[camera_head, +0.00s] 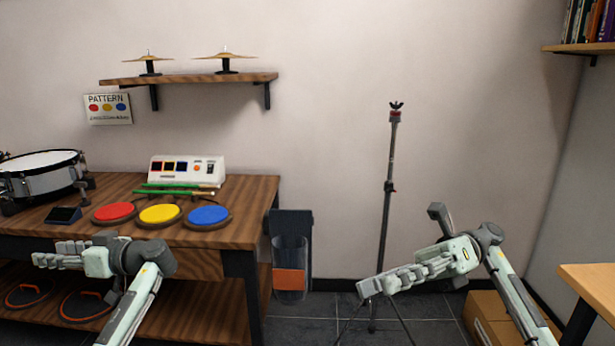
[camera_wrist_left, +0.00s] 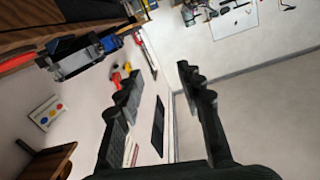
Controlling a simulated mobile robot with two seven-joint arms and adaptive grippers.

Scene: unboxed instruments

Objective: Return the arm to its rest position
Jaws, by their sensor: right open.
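My left arm comes in from the bottom left in the head view. Its gripper (camera_head: 50,256) points left in front of the wooden table, beside the drum pads. In the left wrist view the dark fingers of this gripper (camera_wrist_left: 157,80) stand wide apart with nothing between them. My right arm comes in from the bottom right. Its gripper (camera_head: 370,288) points left in front of the lower part of the cymbal stand (camera_head: 389,190) and is open. I see no object in it.
The table (camera_head: 255,205) holds a snare drum (camera_head: 40,175), red (camera_head: 114,211), yellow (camera_head: 160,214) and blue (camera_head: 208,215) pads, green sticks (camera_head: 165,191) and a white control box (camera_head: 187,169). A holster (camera_head: 290,250) hangs at its right end. A cardboard box (camera_head: 490,315) stands at the right.

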